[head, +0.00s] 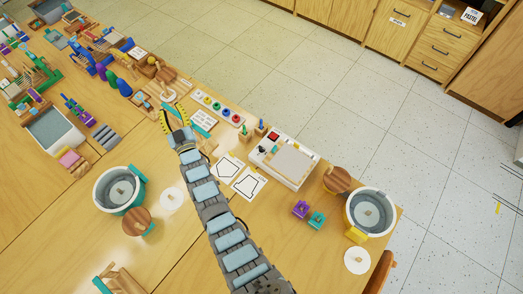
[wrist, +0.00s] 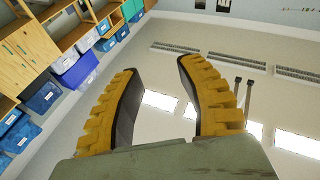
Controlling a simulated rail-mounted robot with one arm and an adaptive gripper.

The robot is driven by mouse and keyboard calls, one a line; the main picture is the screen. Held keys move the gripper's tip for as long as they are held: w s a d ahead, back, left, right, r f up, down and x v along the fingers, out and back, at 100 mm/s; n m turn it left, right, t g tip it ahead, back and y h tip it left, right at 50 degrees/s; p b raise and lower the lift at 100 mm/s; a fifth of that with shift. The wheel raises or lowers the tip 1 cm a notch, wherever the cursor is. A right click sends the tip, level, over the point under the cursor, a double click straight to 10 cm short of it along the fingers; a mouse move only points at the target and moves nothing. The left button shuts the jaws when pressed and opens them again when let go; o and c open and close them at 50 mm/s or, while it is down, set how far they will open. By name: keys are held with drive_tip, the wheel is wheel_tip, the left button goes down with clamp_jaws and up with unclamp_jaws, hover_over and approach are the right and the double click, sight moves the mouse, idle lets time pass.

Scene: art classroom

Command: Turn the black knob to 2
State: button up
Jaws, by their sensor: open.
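I cannot make out a black knob for certain in either view. In the head view, a white box-shaped device (head: 291,180) with a grey top plate stands right of my arm. It has a small dark and red panel (head: 272,136) at its back left corner; any knob there is too small to tell. My gripper (head: 173,113) is at the end of the raised arm, left of and beyond this device, well apart from it. In the wrist view, the two yellow ribbed fingers (wrist: 158,75) are spread with nothing between them.
Grey tubs stand at the left (head: 101,190) and right (head: 352,218). White sheets (head: 228,167) lie beside my arm. Crowded tools fill the far-left tables. The wrist view shows shelves with blue bins (wrist: 75,72).

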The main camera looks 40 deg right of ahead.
drive_tip(key=w+d+f+n+g+y+b, duration=0.1)
drive_tip(key=w+d+f+g+y+b, duration=0.1)
drive_tip(key=w+d+f+g+b, duration=0.55)
drive_tip(key=n+g+y+b, duration=0.35)
drive_tip(key=g+b, duration=0.55)
drive_tip(key=g, duration=0.4)
hover_over(262, 148)
wheel_tip(262, 148, down, 5)
drive_tip(key=shift+m+y, duration=0.35)
drive_tip(key=f+b, duration=0.3)
drive_tip(key=f, duration=1.4)
drive_tip(key=shift+w, duration=0.2)
drive_tip(key=shift+f, duration=0.1)
clamp_jaws()
